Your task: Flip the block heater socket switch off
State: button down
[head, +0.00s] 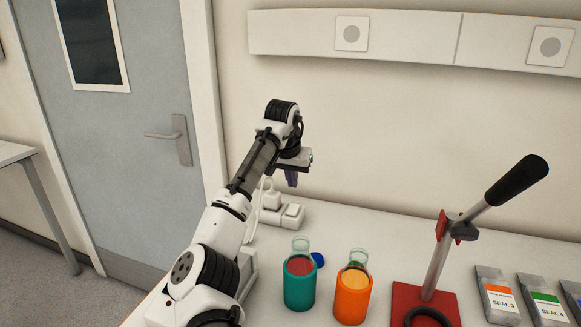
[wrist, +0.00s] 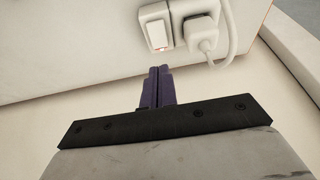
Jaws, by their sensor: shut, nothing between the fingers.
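The white socket (head: 291,215) stands on the bench near the wall, left of the bottles. In the wrist view its rocker switch (wrist: 156,31) is at the top centre, with a small orange-red glow at its lower edge. A white plug (wrist: 203,32) with a cord sits beside the switch; it also shows in the head view (head: 270,201). My gripper (head: 291,183) is above the socket, pointing down. In the wrist view its purple fingers (wrist: 158,72) are together and empty, with their tips apart from the switch in the picture.
A teal bottle (head: 300,285) and an orange bottle (head: 352,295) stand to the right of my arm. A red-based lever press (head: 405,297) and seal packets (head: 499,295) are further right. A white box (head: 249,268) is partly hidden behind my arm.

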aim_at(293, 209)
jog(key=x, duration=0.2)
jog(key=p+x, duration=0.1)
jog(key=x, duration=0.2)
jog(key=p+x, duration=0.1)
jog(key=x, duration=0.1)
jog(key=shift+s+a+f, duration=0.1)
jog(key=shift+s+f, duration=0.2)
jog(key=shift+f, duration=0.15)
jog(key=shift+w+f, duration=0.2)
jog(key=shift+f, duration=0.1)
jog(key=shift+s, duration=0.2)
jog(key=shift+s+f, duration=0.1)
jog(key=shift+s, duration=0.05)
jog(key=shift+s+a, duration=0.2)
jog(key=shift+s, duration=0.35)
jog(key=shift+p, duration=0.3)
